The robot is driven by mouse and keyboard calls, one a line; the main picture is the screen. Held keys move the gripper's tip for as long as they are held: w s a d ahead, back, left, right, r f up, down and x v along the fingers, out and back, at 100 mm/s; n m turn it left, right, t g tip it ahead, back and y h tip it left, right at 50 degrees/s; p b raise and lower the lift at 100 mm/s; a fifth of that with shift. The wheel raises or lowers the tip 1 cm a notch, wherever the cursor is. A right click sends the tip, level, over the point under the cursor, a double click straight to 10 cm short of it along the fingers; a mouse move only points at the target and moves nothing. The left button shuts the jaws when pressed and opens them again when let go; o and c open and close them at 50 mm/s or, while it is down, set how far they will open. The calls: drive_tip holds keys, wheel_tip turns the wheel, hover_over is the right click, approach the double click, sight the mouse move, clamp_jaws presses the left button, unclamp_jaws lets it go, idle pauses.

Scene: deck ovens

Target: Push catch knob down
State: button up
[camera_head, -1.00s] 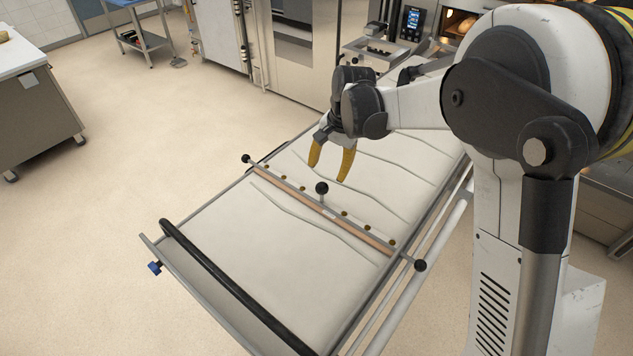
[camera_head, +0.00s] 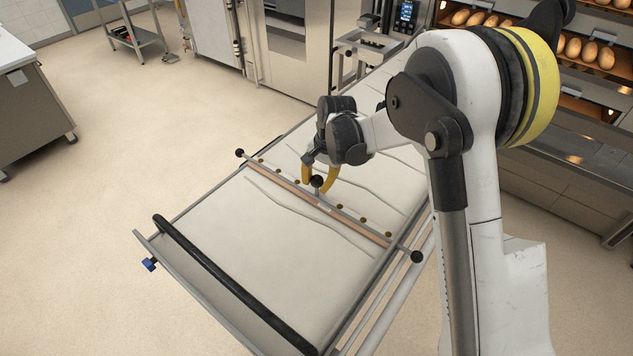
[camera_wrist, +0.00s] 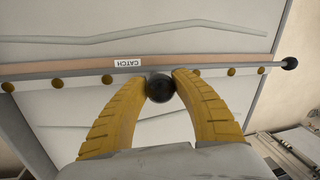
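The catch knob is a black ball (camera_head: 317,181) on a short stem at the middle of the crossbar on the loader. In the wrist view the knob (camera_wrist: 160,87) sits between the tips of my yellow fingers, just beside a white label reading CATCH (camera_wrist: 127,62). My gripper (camera_head: 319,182) is open, with one finger on each side of the knob. The fingertips look very close to the knob; I cannot tell whether they touch it. The lower stem is partly hidden in the wrist view.
The crossbar (camera_head: 350,217) has brass studs and black end balls (camera_head: 417,257). The loader's pale cloth bed (camera_head: 255,235) has a black handle bar (camera_head: 230,285) at its near end. Ovens with bread loaves (camera_head: 590,50) stand at the right.

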clamp_jaws()
drive_tip(key=shift+f+b, duration=1.1)
drive_tip(key=shift+b, duration=0.05)
drive_tip(key=o, duration=0.8)
unclamp_jaws()
drive_tip(key=shift+r, duration=0.1)
drive_tip(key=shift+o, duration=0.2)
wheel_tip(320, 180, up, 12)
drive_tip(key=s+d, duration=0.1)
drive_tip(key=d, duration=0.1)
